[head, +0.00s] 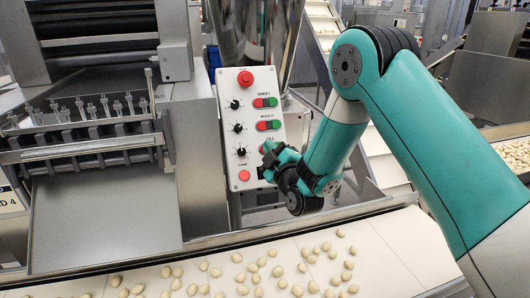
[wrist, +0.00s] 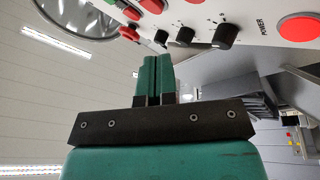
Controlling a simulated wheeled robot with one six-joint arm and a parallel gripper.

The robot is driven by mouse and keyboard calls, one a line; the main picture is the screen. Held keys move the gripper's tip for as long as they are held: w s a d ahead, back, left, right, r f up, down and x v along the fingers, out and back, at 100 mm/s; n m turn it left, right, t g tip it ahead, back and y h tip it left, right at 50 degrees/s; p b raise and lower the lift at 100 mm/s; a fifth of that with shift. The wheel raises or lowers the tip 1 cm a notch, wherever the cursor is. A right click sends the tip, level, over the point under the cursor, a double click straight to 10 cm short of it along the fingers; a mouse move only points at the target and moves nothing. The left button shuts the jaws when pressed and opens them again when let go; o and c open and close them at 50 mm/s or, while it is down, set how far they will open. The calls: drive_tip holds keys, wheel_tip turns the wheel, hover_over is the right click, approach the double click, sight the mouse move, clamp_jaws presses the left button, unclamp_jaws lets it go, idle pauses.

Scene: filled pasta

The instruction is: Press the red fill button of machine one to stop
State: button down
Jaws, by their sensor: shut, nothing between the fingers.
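The white control panel (head: 235,112) of the machine stands left of my arm, with rows marked SHEET, MOULD and FILL. The red fill button (head: 263,149) shows only in part, at the left edge of my gripper (head: 267,158), which covers the rest of the FILL row. My gripper is at that row, close in front of the panel; I cannot tell whether it touches the button. In the wrist view my gripper (wrist: 153,57) has its green fingers together with nothing between them. The panel (wrist: 205,14) fills the top there, and the fill button cannot be picked out.
Black knobs (head: 238,128) line the panel's left side. A red mushroom button (head: 245,79) is at its top and a red power button (head: 244,175) at its bottom. A white conveyor (head: 375,255) with pasta pieces runs below. A steel hopper (head: 255,35) rises behind.

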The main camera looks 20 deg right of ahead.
sight(258, 138)
drive_tip(key=shift+w+f, duration=0.55)
drive_tip(key=shift+w, duration=0.3)
drive_tip(key=shift+w+f, duration=0.5)
drive_tip(key=shift+w, duration=0.35)
idle(0.8)
drive_tip(key=shift+w+f, duration=0.25)
drive_tip(key=shift+w, duration=0.1)
drive_tip(key=shift+w+f, duration=0.2)
drive_tip(key=shift+w, duration=0.15)
idle(0.6)
drive_tip(key=shift+s+r, duration=0.45)
drive_tip(key=shift+s, duration=0.25)
drive_tip(key=shift+s+r+p, duration=0.3)
drive_tip(key=shift+s+r, duration=0.15)
drive_tip(key=shift+s, duration=0.25)
drive_tip(key=shift+s+r+p, duration=0.3)
drive_tip(key=shift+s+r, duration=0.15)
drive_tip(key=shift+s, duration=0.3)
drive_tip(key=shift+s+r+p, duration=0.3)
drive_tip(key=shift+s+r, duration=0.15)
drive_tip(key=shift+s, duration=0.25)
